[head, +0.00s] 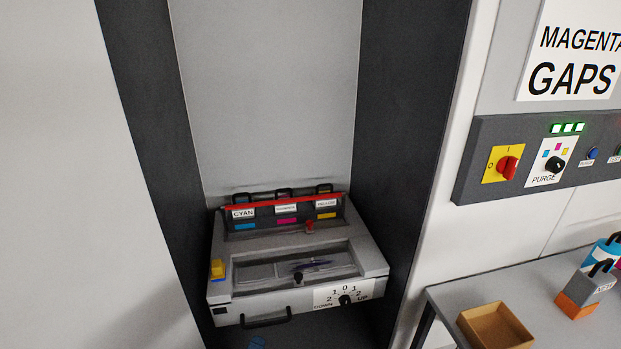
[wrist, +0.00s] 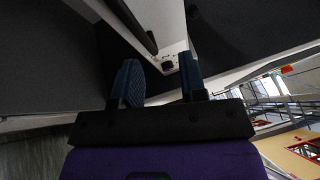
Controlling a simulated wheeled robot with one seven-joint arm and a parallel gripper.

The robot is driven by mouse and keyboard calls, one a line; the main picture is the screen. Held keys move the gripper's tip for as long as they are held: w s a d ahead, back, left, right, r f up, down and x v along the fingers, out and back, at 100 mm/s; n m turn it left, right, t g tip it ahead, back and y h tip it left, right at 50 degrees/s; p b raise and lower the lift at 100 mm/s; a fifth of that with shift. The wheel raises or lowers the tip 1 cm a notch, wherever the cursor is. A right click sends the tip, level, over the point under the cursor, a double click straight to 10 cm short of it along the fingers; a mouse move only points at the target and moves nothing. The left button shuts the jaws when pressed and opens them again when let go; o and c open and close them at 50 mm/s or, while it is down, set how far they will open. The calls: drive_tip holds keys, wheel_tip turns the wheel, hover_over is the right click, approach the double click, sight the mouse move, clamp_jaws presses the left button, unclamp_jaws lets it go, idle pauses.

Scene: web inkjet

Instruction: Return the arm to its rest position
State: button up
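My gripper (wrist: 160,68) shows in the wrist view with its two blue ribbed fingers apart and nothing seen between them. Beyond the fingertips is a pale panel edge with a small dark knob (wrist: 168,66), and a dark bar (wrist: 134,22) runs up and to the left of it. I cannot tell whether the fingers touch anything.
The grey printer unit (head: 374,262) stands in a dark-framed bay, with a front handle (head: 266,320) and a dial (head: 345,300). At right are a control panel (head: 468,165) and a grey table (head: 450,292) with a tan tray (head: 466,320) and an orange-based block (head: 576,306).

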drive_tip(key=w+d+r+m+g+h, duration=0.2)
drive_tip(key=w+d+r+m+g, duration=0.1)
drive_tip(key=r+m, duration=0.3)
drive_tip(key=w+d+r+m+g+h, duration=0.3)
drive_tip(key=w+d+r+m+g, duration=0.1)
drive_tip(key=r, duration=0.5)
drive_tip(key=w+d+r+m+g+h, duration=0.2)
drive_tip(key=w+d+r+m+g, duration=0.1)
drive_tip(key=r+m, duration=0.35)
drive_tip(key=d+r+m+g+y, duration=0.4)
drive_tip(key=d+r+m+g, duration=0.5)
drive_tip(key=d+r, duration=0.9)
drive_tip(key=s+d+r+m+t+y, duration=0.1)
drive_tip(key=s+d+r+m+y, duration=0.2)
drive_tip(key=s+d+r+m, duration=0.4)
drive_tip(key=s+d+r+m+y, duration=0.25)
drive_tip(key=d+r+m, duration=0.3)
drive_tip(key=r, duration=0.35)
drive_tip(key=s+d+r+m+t+y, duration=0.1)
drive_tip(key=s+d+r+m+t, duration=0.1)
drive_tip(key=s+m, duration=0.3)
drive_tip(key=s+d+r+m+t+y, duration=0.2)
drive_tip(key=s+m, duration=0.3)
drive_tip(key=s, duration=0.7)
drive_tip(key=shift+d+r+m+t, duration=0.3)
drive_tip(key=shift+d+r, duration=0.15)
drive_tip(key=shift+d, duration=0.35)
